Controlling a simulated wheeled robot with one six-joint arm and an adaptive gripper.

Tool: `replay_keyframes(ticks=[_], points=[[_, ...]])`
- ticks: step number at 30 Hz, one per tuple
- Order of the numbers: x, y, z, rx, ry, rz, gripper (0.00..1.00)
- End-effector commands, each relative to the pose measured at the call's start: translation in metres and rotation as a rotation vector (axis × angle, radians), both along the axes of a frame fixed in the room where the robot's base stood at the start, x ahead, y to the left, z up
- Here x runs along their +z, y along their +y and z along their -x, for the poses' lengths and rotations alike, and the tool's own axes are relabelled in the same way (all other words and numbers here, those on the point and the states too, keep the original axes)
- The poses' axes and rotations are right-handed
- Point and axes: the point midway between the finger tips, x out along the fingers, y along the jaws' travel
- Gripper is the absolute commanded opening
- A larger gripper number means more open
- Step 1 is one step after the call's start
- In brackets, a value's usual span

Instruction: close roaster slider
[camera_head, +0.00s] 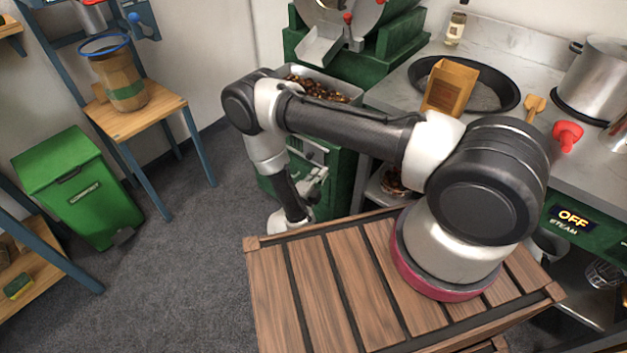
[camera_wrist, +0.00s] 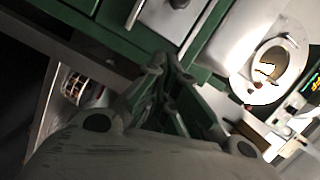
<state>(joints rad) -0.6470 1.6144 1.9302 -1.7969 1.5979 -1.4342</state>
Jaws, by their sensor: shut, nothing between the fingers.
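The green roaster (camera_head: 393,40) stands at the back centre, with a metal chute (camera_head: 320,48) and red-knobbed levers on its upper part. A metal tray of chestnuts (camera_head: 322,88) sits below the chute. The green lower body (camera_head: 338,178) has a light metal panel on its front, partly hidden by my arm. I cannot tell which part is the slider. My gripper (camera_head: 321,176) is shut and empty in front of this green body. In the wrist view, my closed fingers (camera_wrist: 168,68) are near a green frame with a grey metal panel (camera_wrist: 176,20) and dark knob; contact is unclear.
A green compost bin (camera_head: 78,187) and wooden stand (camera_head: 138,119) are left. Open floor (camera_head: 190,260) lies between.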

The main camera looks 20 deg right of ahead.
Motion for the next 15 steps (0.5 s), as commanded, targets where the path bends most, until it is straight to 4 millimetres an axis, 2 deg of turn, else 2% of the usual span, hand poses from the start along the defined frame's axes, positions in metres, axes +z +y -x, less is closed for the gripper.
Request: replay_keyframes(ticks=[1, 6, 15], points=[[-0.001, -0.009, -0.009, -0.007, -0.001, -0.001, 0.0], [-0.003, -0.032, -0.035, -0.005, -0.002, -0.002, 0.0], [-0.013, -0.01, -0.064, 0.0, -0.001, -0.002, 0.0]])
